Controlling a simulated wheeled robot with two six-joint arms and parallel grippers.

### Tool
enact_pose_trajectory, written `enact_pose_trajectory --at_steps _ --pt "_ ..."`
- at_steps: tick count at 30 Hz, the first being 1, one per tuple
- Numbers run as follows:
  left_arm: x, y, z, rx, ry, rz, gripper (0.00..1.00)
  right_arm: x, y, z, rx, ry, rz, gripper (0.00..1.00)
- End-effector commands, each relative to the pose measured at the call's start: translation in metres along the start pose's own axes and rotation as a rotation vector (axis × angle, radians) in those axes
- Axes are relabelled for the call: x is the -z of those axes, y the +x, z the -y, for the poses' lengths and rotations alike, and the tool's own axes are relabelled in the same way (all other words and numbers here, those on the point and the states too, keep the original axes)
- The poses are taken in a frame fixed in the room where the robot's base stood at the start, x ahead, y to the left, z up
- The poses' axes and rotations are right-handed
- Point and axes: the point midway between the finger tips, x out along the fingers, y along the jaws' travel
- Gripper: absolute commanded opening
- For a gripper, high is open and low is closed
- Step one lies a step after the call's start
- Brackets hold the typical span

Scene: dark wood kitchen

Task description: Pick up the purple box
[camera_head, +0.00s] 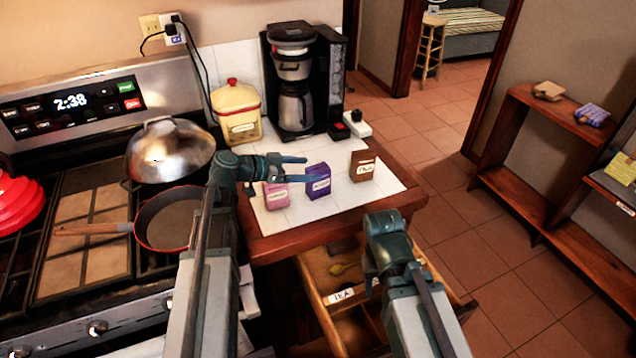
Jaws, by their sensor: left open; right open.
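The purple box (318,182) stands upright on the white-tiled counter (345,212). A pink box (276,195) stands to its left and a brown box (362,165) to its right. My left gripper (300,174) is open, with its fingers pointing right at the purple box. One finger passes behind or above the box and the other lies in front of it. I cannot tell whether they touch it. My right gripper (372,285) is at the counter's front, above an open drawer, and holds nothing I can see.
A coffee maker (297,85) and a yellow canister (237,110) stand at the back of the counter. A stove with a red pan (172,219) and a domed pot (170,150) is at left. The open drawer (318,300) juts out below the counter.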

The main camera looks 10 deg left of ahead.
Motion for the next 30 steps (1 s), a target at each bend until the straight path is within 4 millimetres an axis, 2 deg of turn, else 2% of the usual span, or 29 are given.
enact_pose_trajectory --at_steps 1,4,11,26,30 --pt "-0.002 0.011 0.000 -0.004 0.002 0.000 0.88 0.000 0.006 0.001 0.000 0.000 0.000 0.50" --pt "-0.002 0.021 0.001 -0.002 0.001 0.000 0.88 0.001 0.010 0.001 0.000 0.000 0.000 0.50" --pt "0.000 0.023 0.000 -0.001 0.000 0.000 0.88 0.001 0.009 0.001 0.000 0.000 0.000 0.50" --pt "0.000 0.022 0.000 -0.001 0.000 0.000 0.00 0.001 0.009 0.001 0.000 0.000 0.000 0.50" --pt "0.000 0.022 0.000 0.000 0.000 0.000 0.00 0.001 0.009 0.001 0.000 0.000 0.000 0.50"
